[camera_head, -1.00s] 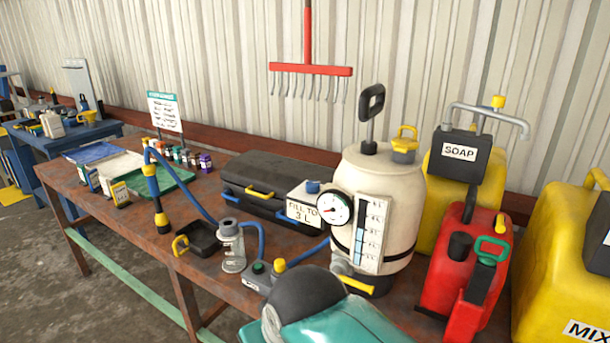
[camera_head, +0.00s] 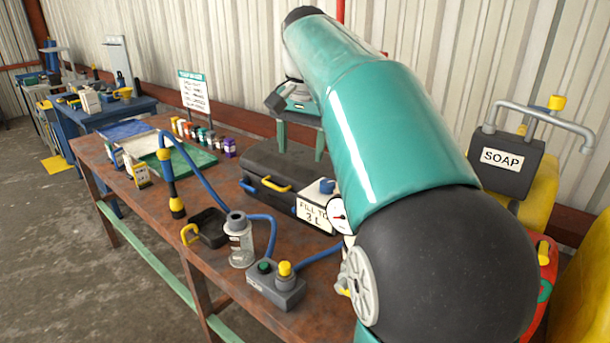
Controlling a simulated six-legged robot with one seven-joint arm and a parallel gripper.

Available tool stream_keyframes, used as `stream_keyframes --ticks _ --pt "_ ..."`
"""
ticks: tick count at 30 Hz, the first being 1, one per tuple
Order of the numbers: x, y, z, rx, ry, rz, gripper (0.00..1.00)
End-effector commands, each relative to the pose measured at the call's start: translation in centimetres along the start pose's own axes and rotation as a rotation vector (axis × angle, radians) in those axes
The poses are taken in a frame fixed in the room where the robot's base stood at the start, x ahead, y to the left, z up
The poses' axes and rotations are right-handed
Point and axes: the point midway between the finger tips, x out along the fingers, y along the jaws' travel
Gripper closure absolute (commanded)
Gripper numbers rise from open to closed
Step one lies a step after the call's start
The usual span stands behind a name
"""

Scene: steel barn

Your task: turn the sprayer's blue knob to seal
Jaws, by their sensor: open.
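The sprayer is a cream tank mostly hidden behind my arm. Part of its round gauge (camera_head: 338,215) shows at the arm's left edge. A blue knob (camera_head: 326,186) shows just above the "FILL TO 3 L" sign (camera_head: 314,215), close to my arm's edge; its exact mounting is unclear. My gripper (camera_head: 300,153) points down with its two teal fingers apart and nothing between them. In the picture it is above and a little left of the blue knob, over the black case, and not touching the knob.
A black case (camera_head: 290,165) lies behind the sign. A grey box with green and yellow buttons (camera_head: 275,285), a clear jar (camera_head: 239,245) and a black tray (camera_head: 208,228) stand in front. The soap dispenser (camera_head: 505,160) is at right. A blue hose crosses the table.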

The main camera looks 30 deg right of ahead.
Motion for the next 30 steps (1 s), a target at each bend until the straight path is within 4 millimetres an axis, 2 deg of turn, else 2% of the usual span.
stream_keyframes --ticks 1,3,6,10,13,19,23,30 --pt "0.0 0.2 -2.2 0.062 -0.016 0.018 0.43" --pt "-0.2 0.7 -4.5 0.147 -0.04 0.042 0.43" --pt "-0.2 1.5 -7.2 0.255 -0.068 0.073 0.43" --pt "-0.1 2.4 -9.3 0.351 -0.092 0.103 0.43" --pt "0.1 2.8 -9.9 0.388 -0.102 0.115 0.43" --pt "0.9 2.9 -9.9 0.397 -0.106 0.119 0.43" --pt "2.5 3.0 -9.8 0.395 -0.107 0.119 0.43" --pt "6.5 3.4 -9.4 0.394 -0.107 0.119 0.43"
